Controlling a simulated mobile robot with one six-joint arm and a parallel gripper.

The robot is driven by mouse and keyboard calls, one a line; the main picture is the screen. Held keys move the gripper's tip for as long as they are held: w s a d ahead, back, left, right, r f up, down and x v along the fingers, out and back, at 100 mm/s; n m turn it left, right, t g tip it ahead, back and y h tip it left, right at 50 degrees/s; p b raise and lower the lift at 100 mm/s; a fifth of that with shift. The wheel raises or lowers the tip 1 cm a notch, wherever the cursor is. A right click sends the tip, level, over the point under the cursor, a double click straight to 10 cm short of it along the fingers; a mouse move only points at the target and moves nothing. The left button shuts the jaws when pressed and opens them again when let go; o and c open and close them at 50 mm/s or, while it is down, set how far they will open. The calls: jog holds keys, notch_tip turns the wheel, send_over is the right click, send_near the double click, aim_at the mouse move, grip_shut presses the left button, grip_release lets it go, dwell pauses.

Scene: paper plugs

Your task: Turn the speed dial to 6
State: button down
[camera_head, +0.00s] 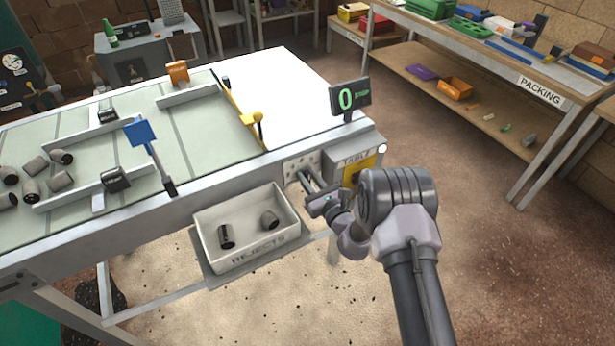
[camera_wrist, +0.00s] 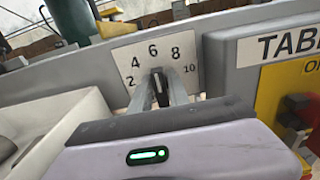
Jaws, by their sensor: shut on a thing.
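The speed dial's white plate (camera_wrist: 182,50) shows the numbers 2, 4, 6, 8 and 10 in an arc in the wrist view. Its dark knob (camera_wrist: 159,88) sits below the 6, between my two fingers, and looks roughly upright, towards the 6. I cannot make out a pointer mark clearly. My gripper (camera_wrist: 161,92) is shut on the knob. In the head view my gripper (camera_head: 306,183) reaches the same plate (camera_head: 296,164) on the table's front side, and the fingers hide the knob.
A panel marked TABLE with a yellow box (camera_head: 361,170) is right of the dial. A REJECTS bin (camera_head: 205,234) with two plugs hangs at left. Several plugs lie on the table's left. A packing bench (camera_head: 480,75) stands at right.

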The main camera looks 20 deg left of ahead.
jog(key=c, duration=1.4)
grip_release()
jog(key=p+v, duration=0.3)
jog(key=v, duration=1.4)
jog(key=shift+s+d+p, duration=0.2)
jog(key=shift+s+p, duration=0.05)
jog(key=shift+p, duration=0.15)
